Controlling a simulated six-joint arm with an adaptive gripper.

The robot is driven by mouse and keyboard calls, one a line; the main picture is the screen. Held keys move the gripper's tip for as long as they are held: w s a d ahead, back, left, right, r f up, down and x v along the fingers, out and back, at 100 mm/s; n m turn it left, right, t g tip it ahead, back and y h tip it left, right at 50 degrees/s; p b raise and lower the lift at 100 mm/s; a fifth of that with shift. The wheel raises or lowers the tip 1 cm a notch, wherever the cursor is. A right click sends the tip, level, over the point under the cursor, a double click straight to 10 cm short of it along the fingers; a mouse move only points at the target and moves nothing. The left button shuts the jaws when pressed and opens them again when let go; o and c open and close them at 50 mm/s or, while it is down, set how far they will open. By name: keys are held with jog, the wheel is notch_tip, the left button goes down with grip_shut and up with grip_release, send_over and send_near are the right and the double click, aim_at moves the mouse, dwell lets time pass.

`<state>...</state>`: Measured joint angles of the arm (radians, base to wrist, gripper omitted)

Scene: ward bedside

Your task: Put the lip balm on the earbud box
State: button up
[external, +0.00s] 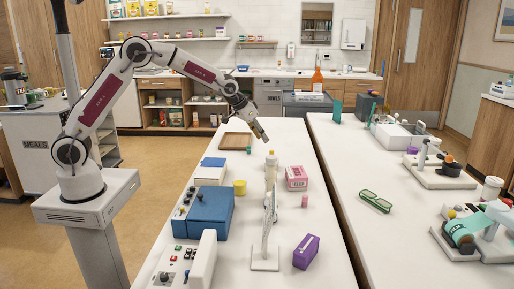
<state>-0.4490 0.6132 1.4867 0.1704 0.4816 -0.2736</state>
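My gripper (263,136) hangs over the far part of the white table, pointing down and right. Its fingers are too small to tell open from shut, and nothing is clearly held. A small pink cylinder (305,201), possibly the lip balm, stands in front of a pink box (297,178). A small green upright item (248,150) near the tray could also be it. A purple box (306,252) sits at the near right edge. Labels are unreadable, so I cannot tell which box is the earbud box. My gripper is apart from both boxes.
A pale bottle (270,170) and a white stand (265,263) rise mid-table. A yellow cup (240,187) and blue boxes (210,210) are on the left. A wooden tray (235,141) lies at the back. Green glasses (376,201) lie on the right counter.

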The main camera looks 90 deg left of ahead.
jog(key=shift+s+d+r, duration=0.15)
jog(key=shift+s+r, duration=0.05)
jog(key=shift+r, duration=0.2)
dwell(0.7)
jog(key=s+d+r+m+h, duration=0.1)
jog(key=s+d+r+m, duration=0.1)
jog(key=s+d+r, duration=0.7)
jog(key=s+d+r+m+h, duration=0.1)
jog(key=s+d+r, duration=0.4)
jog(key=s+d, duration=0.45)
jog(key=s+d+f+m, duration=0.1)
jog(key=s+d+m, duration=0.1)
jog(key=s+d, duration=0.5)
jog(key=s+d+f+m+h, duration=0.1)
jog(key=s+d, duration=0.6)
jog(key=s, duration=0.7)
jog(key=shift+s+f+m+h, duration=0.3)
jog(key=shift+s+f+m, duration=0.1)
jog(key=shift+f, duration=0.1)
